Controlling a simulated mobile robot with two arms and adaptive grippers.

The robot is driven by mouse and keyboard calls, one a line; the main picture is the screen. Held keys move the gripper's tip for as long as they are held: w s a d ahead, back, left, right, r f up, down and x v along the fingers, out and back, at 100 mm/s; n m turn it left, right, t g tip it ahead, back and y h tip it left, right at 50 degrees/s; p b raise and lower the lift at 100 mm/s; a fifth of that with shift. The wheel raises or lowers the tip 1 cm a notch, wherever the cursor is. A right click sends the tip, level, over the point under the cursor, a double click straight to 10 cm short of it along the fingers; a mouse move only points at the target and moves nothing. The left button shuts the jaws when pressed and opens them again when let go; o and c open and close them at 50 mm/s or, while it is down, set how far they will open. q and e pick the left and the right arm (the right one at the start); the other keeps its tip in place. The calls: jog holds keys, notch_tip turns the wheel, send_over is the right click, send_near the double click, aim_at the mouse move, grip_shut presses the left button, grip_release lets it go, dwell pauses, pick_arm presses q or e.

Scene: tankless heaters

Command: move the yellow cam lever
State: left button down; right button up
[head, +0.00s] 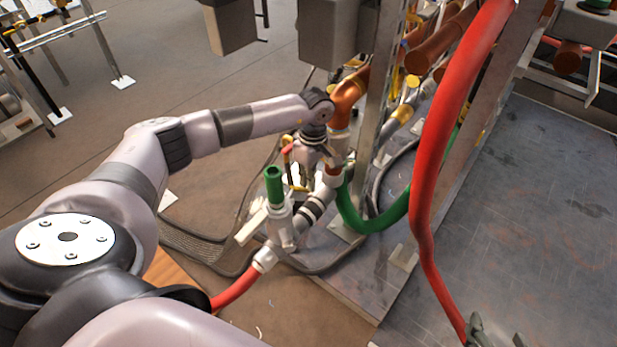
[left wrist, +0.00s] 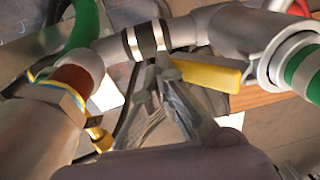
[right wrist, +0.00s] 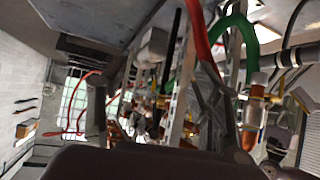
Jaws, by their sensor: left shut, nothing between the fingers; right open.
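The yellow cam lever (left wrist: 210,74) shows in the left wrist view, lying roughly sideways beside a grey pipe fitting with black bands (left wrist: 146,40). My left gripper (left wrist: 154,76) is shut and empty, its fingertips at the left end of the lever. I cannot tell whether they touch it. In the head view the left gripper (head: 300,180) is down among the pipes at the centre, and the arm mostly hides the lever. My right gripper (right wrist: 165,95) is open and empty in the right wrist view, facing the pipework from a distance.
A green-capped valve (head: 274,187) stands close to the left gripper. A red hose (head: 424,200) and a green hose (head: 372,222) hang to its right. A metal post (head: 382,90) rises behind. The grey floor plate (head: 530,210) at right is mostly clear.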

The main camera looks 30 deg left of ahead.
aim_at(306, 194)
pick_arm(q)
jog(key=f, duration=0.2)
jog(key=s+f+b, duration=0.1)
jog(key=shift+f, duration=0.35)
jog(key=shift+s+f+g+b, duration=0.25)
jog(key=shift+f+g+b, duration=0.1)
jog(key=shift+g, duration=0.45)
pick_arm(e)
jog(key=w+a+r+t+y, duration=0.1)
jog(key=w+a+r+t, duration=0.1)
jog(key=w+r+t, duration=0.3)
jog(key=shift+a+r+y, duration=0.25)
jog(key=shift+r+y, duration=0.05)
jog(key=shift+r, duration=1.15)
pick_arm(q)
jog(key=shift+r, duration=0.1)
